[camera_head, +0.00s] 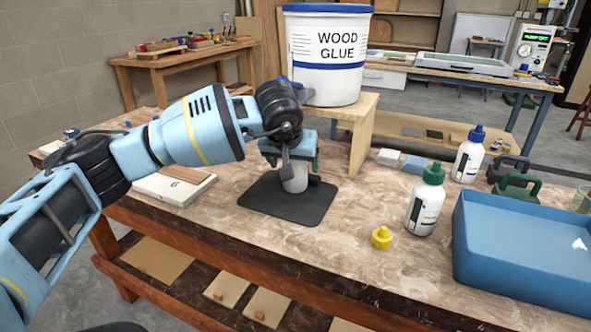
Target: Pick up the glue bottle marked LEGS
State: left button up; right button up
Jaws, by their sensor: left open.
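My left gripper (291,160) points down over the black mat (263,203) and is open. A white bottle-like body (295,181) stands on the mat under and between its fingers; its top is hidden by the gripper, and I cannot tell whether the fingers touch it. A white bottle with a green cap (426,203) stands upright to the right. Another white bottle with a blue cap (467,159) stands farther back. The word LEGS cannot be read on any of them. My right gripper is not in view.
A yellow cap (381,238) lies on the marbled bench (330,250). A blue tray (520,280) fills the right front. A large WOOD GLUE tub (327,85) stands on a wooden stand (363,130) behind the gripper. Green and dark clamps (518,187) lie behind the tray.

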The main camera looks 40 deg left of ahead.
pick_arm(q)
jog(key=shift+x, duration=0.75)
jog(key=shift+c, duration=0.2)
jog(key=shift+r, duration=0.1)
jog(key=c, duration=1.2)
jog(key=shift+c, duration=0.2)
jog(key=shift+s+d+r, duration=0.15)
jog(key=shift+s+r, duration=0.15)
jog(key=shift+r, duration=0.1)
jog(key=s+d+r, duration=0.2)
jog(key=s+r, duration=0.1)
jog(key=s, duration=0.3)
jog(key=s+d+r+p, duration=0.1)
jog(key=s+d+r, duration=0.2)
jog(key=s, duration=0.3)
jog(key=shift+d+r, duration=0.3)
jog(key=shift+r, duration=0.3)
